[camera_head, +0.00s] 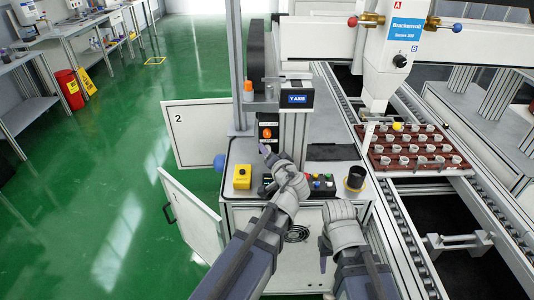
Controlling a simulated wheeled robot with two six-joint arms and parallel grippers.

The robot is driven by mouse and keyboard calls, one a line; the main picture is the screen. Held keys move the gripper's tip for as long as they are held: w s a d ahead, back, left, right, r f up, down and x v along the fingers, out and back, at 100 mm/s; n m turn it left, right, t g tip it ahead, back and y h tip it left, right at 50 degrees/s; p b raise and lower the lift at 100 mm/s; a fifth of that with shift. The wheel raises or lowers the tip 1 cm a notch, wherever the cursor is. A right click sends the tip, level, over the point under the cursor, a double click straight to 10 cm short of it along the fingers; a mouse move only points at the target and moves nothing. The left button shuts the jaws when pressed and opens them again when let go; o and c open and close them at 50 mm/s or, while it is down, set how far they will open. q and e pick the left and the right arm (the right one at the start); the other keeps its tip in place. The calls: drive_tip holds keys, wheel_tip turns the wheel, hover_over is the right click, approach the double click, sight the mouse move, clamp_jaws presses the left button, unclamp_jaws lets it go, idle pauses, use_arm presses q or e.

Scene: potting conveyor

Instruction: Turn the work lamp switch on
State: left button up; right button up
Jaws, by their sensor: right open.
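A dark panel with a round orange-red knob (267,132) stands upright at the back of the console, below the small blue-lit display. It may be the work lamp switch; its label is too small to read. My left gripper (267,157) is just below and in front of this panel, and I cannot tell whether they touch. Its jaws are too small and overlapped to read. My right gripper (323,258) is open, pointing down in front of the console's front face, apart from the panel. Part of the console top is hidden behind my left arm.
A yellow button box (242,176) stands left of my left gripper. A brown tray of white pots (420,165) sits on the conveyor. A cabinet door (190,218) hangs open at left.

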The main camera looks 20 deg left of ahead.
use_arm(q)
clamp_jaws()
idle(0.3)
drive_tip(key=shift+f, duration=0.1)
drive_tip(key=shift+f+m+y+b, duration=0.15)
drive_tip(key=shift+m+y+b, duration=0.35)
drive_tip(key=shift+m+b, duration=0.25)
drive_tip(key=m+b, duration=0.1)
drive_tip(key=m+y+b, duration=0.1)
drive_tip(key=m+b, duration=0.1)
drive_tip(key=shift+d+f+t+y, duration=0.1)
drive_tip(key=shift+f+t+y, duration=0.2)
drive_tip(key=shift+t, duration=0.1)
drive_tip(key=m+y+b, duration=0.1)
drive_tip(key=m+b, duration=0.2)
drive_tip(key=m, duration=0.1)
drive_tip(key=shift+t, duration=0.4)
drive_tip(key=shift+m+t+b, duration=0.4)
drive_tip(key=shift+m+b, duration=0.3)
drive_tip(key=shift+m, duration=0.05)
drive_tip(key=shift+r, duration=0.1)
